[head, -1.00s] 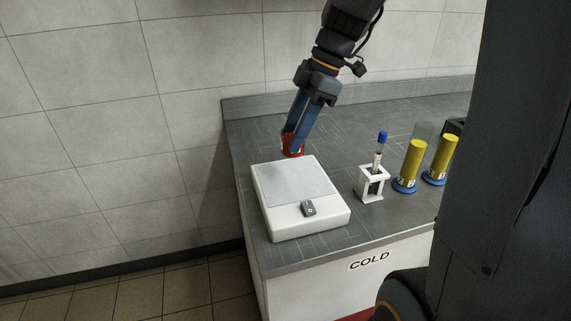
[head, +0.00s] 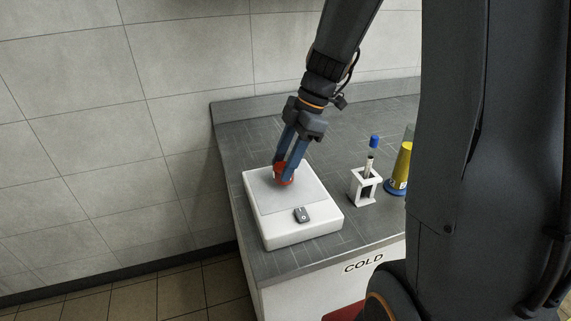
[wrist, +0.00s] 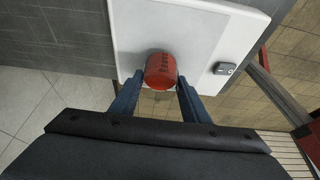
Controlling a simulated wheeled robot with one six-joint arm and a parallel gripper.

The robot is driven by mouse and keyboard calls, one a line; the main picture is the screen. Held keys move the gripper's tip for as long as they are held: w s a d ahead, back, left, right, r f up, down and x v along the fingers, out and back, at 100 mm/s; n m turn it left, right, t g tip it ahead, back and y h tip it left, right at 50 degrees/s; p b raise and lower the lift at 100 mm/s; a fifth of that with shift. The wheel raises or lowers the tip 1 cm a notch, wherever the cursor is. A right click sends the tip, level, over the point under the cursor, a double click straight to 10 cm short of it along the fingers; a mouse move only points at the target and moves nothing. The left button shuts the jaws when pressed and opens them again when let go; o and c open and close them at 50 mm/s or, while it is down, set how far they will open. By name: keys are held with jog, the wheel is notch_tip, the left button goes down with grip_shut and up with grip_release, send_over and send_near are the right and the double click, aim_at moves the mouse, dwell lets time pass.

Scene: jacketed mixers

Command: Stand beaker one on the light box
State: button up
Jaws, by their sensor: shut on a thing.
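The red beaker (head: 283,180) is between the two blue fingers of my gripper (head: 284,166), which is shut on it. It also shows in the wrist view (wrist: 160,72), with dark marks on its side too small to read. The white light box (head: 300,233) lies on the counter, with a pale grey panel on top. The beaker is over the back part of this panel. I cannot tell whether its base touches the panel. The light box also shows behind the beaker in the wrist view (wrist: 205,40).
A small dark switch (head: 302,215) sits on the light box's front part. To the right stand a white rack (head: 364,187) with a blue-capped tube (head: 373,143) and a yellow cylinder (head: 400,165) on a blue base. The grey counter (head: 240,130) is clear behind the box.

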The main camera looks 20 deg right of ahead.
jog(key=shift+f, duration=0.65)
jog(key=shift+f, duration=0.1)
jog(key=shift+f, duration=0.15)
jog(key=o, duration=1.2)
jog(key=shift+c, duration=0.2)
jog(key=shift+r, duration=0.2)
jog(key=shift+d+r, duration=0.1)
jog(key=shift+r, duration=0.2)
jog(key=b+v, duration=0.2)
jog(key=v, duration=0.9)
jog(key=shift+d+r, duration=0.2)
jog(key=shift+r, duration=0.05)
